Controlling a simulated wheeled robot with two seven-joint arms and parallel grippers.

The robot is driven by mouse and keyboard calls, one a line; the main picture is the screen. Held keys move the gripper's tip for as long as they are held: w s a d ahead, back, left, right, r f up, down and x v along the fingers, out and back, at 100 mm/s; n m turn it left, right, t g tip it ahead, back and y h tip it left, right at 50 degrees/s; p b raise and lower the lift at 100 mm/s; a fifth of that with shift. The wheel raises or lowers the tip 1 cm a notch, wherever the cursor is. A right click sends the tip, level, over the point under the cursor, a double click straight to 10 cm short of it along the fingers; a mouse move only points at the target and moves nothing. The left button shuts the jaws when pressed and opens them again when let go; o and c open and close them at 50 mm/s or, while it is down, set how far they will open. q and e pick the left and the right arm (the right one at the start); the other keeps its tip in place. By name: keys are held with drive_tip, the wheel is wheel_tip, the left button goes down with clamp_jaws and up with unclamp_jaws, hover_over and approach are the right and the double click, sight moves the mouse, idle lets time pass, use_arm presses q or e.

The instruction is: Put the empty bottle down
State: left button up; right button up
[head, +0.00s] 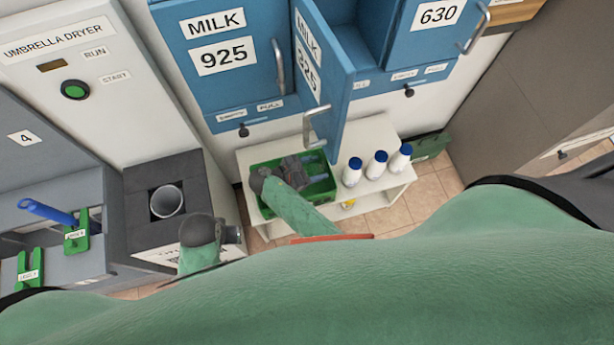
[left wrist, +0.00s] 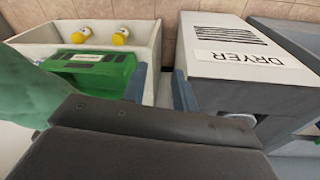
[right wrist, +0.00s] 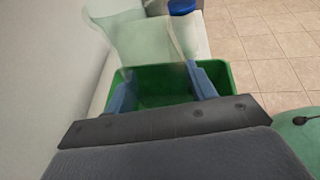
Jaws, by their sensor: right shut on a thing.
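The empty bottle (right wrist: 145,45) is pale and see-through. It shows in the right wrist view between the blue fingers of my right gripper (right wrist: 160,88), which is shut on it. Behind the bottle is a green crate (right wrist: 215,75). In the head view, my right gripper (head: 312,172) is over the crate (head: 263,210), and the bottle is hard to make out there. I cannot tell whether the bottle touches the crate floor. My left gripper (left wrist: 161,88) has its fingers apart with nothing between them, between the shelf unit and the dryer.
Three white bottles with blue caps (head: 376,164) stand right of the crate on the white shelf unit (head: 385,130). An open blue locker door (head: 318,85) hangs above the crate. The grey dryer box (head: 165,175) is to the left.

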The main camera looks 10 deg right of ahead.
wheel_tip(320, 180, down, 6)
drive_tip(key=shift+r, duration=0.2)
drive_tip(key=shift+f, duration=0.3)
use_arm(q)
drive_tip(key=shift+f, duration=0.95)
use_arm(e)
drive_tip(key=shift+f, duration=0.1)
drive_tip(key=o, duration=1.1)
drive_tip(key=shift+f, duration=0.1)
use_arm(q)
drive_tip(key=shift+w+r, duration=0.1)
drive_tip(key=shift+r, duration=0.1)
drive_tip(key=shift+r, duration=0.15)
drive_tip(key=shift+w+p, duration=0.1)
drive_tip(key=shift+p, duration=0.25)
use_arm(e)
drive_tip(key=shift+a+r, duration=0.1)
drive_tip(key=shift+r, duration=0.1)
